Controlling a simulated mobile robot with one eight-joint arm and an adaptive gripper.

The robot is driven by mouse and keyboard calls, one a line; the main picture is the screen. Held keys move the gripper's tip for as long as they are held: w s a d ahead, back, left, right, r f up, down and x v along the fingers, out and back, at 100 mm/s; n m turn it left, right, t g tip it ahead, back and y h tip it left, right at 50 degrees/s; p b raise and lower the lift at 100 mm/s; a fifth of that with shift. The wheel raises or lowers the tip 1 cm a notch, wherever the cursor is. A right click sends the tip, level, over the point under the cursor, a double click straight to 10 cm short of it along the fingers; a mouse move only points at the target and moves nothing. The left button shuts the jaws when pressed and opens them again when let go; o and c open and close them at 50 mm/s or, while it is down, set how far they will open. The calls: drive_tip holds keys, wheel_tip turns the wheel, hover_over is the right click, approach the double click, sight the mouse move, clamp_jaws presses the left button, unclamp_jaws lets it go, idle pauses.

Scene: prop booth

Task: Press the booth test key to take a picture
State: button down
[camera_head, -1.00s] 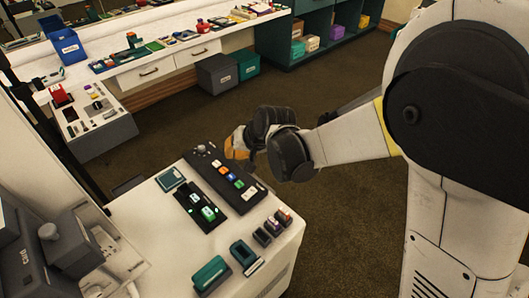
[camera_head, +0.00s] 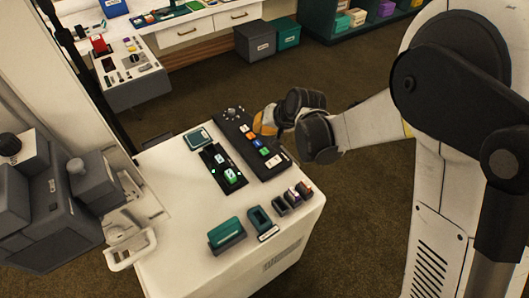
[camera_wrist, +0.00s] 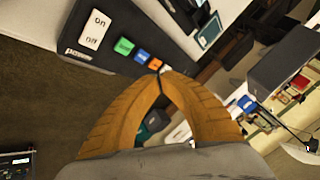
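A long black control panel (camera_head: 262,164) lies on the white counter. It carries a knob, a row of small coloured keys and a white on/off switch (camera_head: 279,160). In the wrist view the switch (camera_wrist: 95,30), a green key (camera_wrist: 124,46), a blue key (camera_wrist: 142,56) and an orange key (camera_wrist: 155,64) show. I cannot read which key is the test key. My gripper (camera_head: 258,127) is over the right edge of the panel, near the keys. Its orange fingers meet at the tips in the wrist view (camera_wrist: 160,75), with nothing held. The fingertips hide part of the key row; contact is unclear.
A smaller black panel (camera_head: 214,165) with lit keys lies to the left, near a teal pad (camera_head: 198,139). A teal block (camera_head: 226,235) and several small stamps (camera_head: 292,196) stand in front. Grey equipment (camera_head: 60,200) fills the left. Open floor lies right of the counter.

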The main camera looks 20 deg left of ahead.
sight(258, 147)
wheel_tip(258, 147, down, 7)
drive_tip(key=b, duration=0.4)
drive_tip(key=shift+b, duration=0.3)
idle(1.0)
drive_tip(key=shift+f+b, duration=0.35)
drive_tip(key=shift+b, duration=0.05)
drive_tip(key=shift+f+b, duration=0.4)
idle(0.4)
drive_tip(key=shift+r, duration=0.2)
drive_tip(key=shift+r+p, duration=0.55)
drive_tip(key=shift+r, duration=0.1)
drive_tip(key=shift+r, duration=0.1)
drive_tip(key=shift+r+p, duration=1.65)
drive_tip(key=shift+r, duration=0.75)
